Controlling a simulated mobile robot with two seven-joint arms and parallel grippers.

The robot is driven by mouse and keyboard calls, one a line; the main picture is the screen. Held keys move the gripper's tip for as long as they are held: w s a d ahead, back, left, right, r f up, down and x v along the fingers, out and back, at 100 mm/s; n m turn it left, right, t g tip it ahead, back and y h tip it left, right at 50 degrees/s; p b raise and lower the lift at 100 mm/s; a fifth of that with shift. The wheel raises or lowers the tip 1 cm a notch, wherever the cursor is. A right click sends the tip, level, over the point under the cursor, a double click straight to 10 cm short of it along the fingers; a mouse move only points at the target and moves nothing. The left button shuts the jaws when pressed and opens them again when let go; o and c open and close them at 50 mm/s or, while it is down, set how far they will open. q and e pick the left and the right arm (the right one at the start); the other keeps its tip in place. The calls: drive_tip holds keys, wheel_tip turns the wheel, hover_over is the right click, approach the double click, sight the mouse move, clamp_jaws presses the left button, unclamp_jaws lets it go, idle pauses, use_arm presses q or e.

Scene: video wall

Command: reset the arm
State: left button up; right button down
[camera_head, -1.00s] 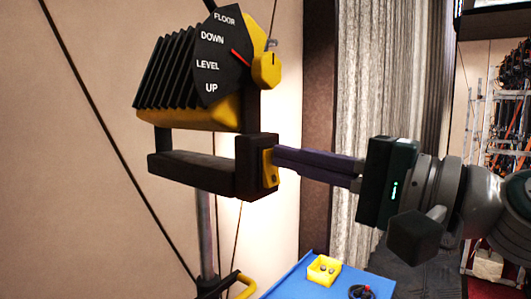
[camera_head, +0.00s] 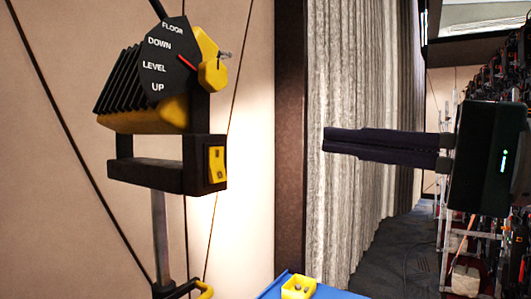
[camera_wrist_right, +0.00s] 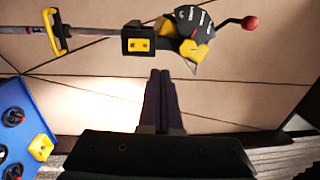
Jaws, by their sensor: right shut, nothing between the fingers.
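My right gripper (camera_head: 325,142) is shut and empty in the head view. Its dark fingers lie together and point left, with a clear gap between their tips and the control box. The wrist view shows the same closed fingers (camera_wrist_right: 160,75) pointing up toward the wall. The control box (camera_head: 150,120) has a black and yellow body, a dial marked FLOOR, DOWN, LEVEL and UP, and a red pointer between DOWN and LEVEL. A yellow switch plate (camera_head: 217,164) sits on the end of its lower bar. My left gripper is not in view.
A blue surface (camera_head: 335,292) with a small yellow box (camera_head: 299,288) is at the bottom; the wrist view shows several black items on it. A grey curtain (camera_head: 345,90) hangs behind my gripper. Racks with cables stand at the right. A red-knobbed lever (camera_wrist_right: 249,22) shows in the wrist view.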

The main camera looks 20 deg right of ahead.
idle(0.3)
drive_tip(key=s+a+f+n+g+h, duration=0.1)
drive_tip(key=a+f+n+g, duration=0.1)
drive_tip(key=f, duration=0.3)
drive_tip(key=s+a+f+n+g+h, duration=0.1)
drive_tip(key=s+f+n, duration=0.1)
drive_tip(key=f, duration=0.4)
drive_tip(key=s+d+f+n+g+h, duration=0.2)
drive_tip(key=s+f+n+g+h, duration=0.6)
drive_tip(key=s+f, duration=0.8)
wheel_tip(320, 180, up, 13)
drive_tip(key=d+h+p, duration=0.1)
drive_tip(key=p, duration=1.4)
drive_tip(key=shift+f, duration=0.2)
drive_tip(key=shift+w, duration=0.1)
